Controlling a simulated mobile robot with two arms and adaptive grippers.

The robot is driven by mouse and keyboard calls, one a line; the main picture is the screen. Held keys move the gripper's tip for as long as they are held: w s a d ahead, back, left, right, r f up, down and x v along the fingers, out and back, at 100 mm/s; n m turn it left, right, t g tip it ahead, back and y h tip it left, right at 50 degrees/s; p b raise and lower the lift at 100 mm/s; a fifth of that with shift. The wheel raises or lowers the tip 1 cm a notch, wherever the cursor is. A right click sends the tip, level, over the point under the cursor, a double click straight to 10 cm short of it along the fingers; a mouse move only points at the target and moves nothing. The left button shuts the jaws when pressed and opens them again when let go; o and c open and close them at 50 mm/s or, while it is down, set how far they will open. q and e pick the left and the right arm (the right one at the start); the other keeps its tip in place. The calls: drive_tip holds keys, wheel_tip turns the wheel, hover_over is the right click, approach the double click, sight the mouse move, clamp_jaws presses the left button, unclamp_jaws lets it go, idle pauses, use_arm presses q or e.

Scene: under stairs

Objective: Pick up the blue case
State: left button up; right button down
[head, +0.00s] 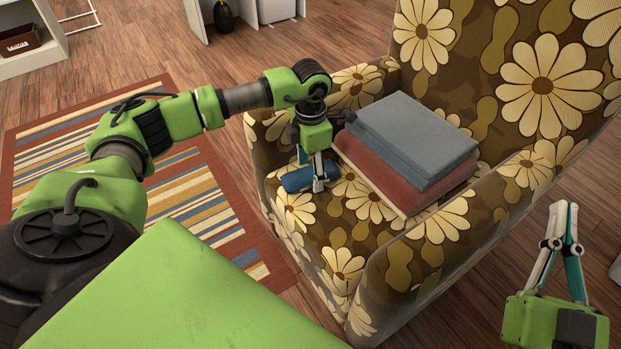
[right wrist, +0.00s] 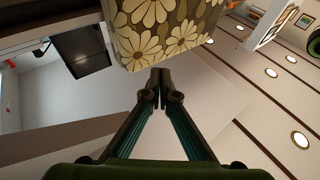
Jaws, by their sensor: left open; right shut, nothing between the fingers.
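The blue case (head: 296,181) lies on the seat of the flowered armchair (head: 345,262), near the seat's front left part. My left gripper (head: 310,182) points down at the case with its fingers open. One finger shows at the near side of the case, and the other is near its far side. I cannot tell whether they touch it. My right gripper (head: 566,206) is shut and empty, to the right of the armchair. In the right wrist view its fingertips (right wrist: 160,76) meet in front of the flowered armchair (right wrist: 165,35).
The armrest (head: 450,225) rises between the seat and my right gripper. A striped rug (head: 205,200) covers the floor at left.

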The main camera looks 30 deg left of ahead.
use_arm(q)
drive_tip(key=shift+f, duration=0.5)
drive_tip(key=c, duration=1.3)
drive_tip(key=shift+o, duration=0.2)
use_arm(e)
drive_tip(key=shift+s+r+t+y, duration=0.15)
drive_tip(key=shift+s+r, duration=0.05)
drive_tip(key=shift+r, duration=0.25)
drive_tip(key=shift+s+r+t+y, duration=0.15)
drive_tip(key=shift+r, duration=0.25)
use_arm(q)
drive_tip(key=shift+r, duration=0.1)
